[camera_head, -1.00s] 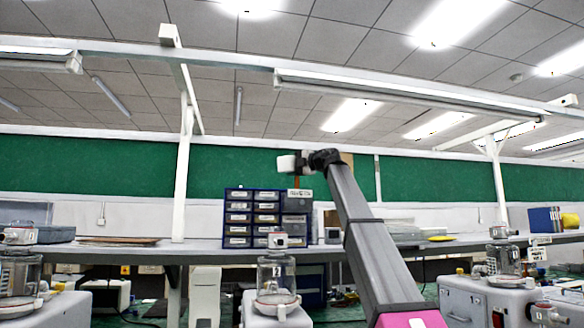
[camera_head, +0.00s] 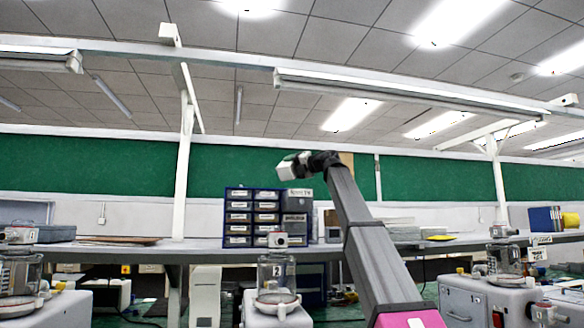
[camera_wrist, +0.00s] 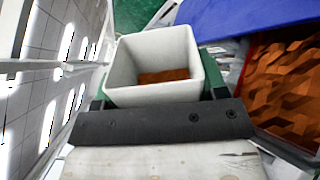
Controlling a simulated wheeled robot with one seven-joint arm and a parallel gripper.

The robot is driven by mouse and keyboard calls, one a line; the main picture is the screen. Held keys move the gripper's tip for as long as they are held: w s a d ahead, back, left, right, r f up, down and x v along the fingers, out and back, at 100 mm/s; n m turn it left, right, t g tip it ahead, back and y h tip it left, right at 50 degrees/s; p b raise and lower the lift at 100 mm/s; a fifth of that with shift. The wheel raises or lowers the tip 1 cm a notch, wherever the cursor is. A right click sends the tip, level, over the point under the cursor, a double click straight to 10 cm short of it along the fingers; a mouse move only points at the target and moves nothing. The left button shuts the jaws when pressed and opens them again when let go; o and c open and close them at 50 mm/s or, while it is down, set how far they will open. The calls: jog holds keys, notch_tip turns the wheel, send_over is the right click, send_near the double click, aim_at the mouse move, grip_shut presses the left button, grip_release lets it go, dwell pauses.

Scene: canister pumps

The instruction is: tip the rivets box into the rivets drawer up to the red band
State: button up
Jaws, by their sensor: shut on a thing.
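The white rivets box (camera_wrist: 150,50) is held in my gripper (camera_head: 306,164), which is shut on it. In the head view the box (camera_head: 291,168) is in the air, tilted, above the right end of the drawer cabinet. A small heap of brown rivets (camera_wrist: 165,75) lies in its bottom. In the wrist view the rivets drawer (camera_wrist: 262,48) is to the right of the box, holding many brown rivets (camera_wrist: 295,85). Red shows along its inner wall just above the rivets. Part of the drawer is out of frame. No rivets are seen falling.
The blue drawer cabinet (camera_head: 253,217) stands on the grey bench (camera_head: 200,244), with several labelled drawers. A jar pump (camera_head: 276,277) stands in front, with others at left and right. A white post (camera_head: 186,170) rises left of the cabinet.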

jog(key=shift+n, duration=0.5)
notch_tip(320, 180, up, 2)
jog(key=n, duration=0.4)
jog(key=shift+w+r+n, duration=0.1)
jog(key=shift+w+n, duration=0.05)
jog(key=shift+n, duration=0.15)
jog(key=n, duration=0.1)
jog(key=r+n, duration=0.1)
jog(key=n, duration=0.3)
jog(key=shift+w+d+r, duration=0.15)
jog(key=shift+w+d, duration=0.15)
jog(key=shift+w, duration=0.1)
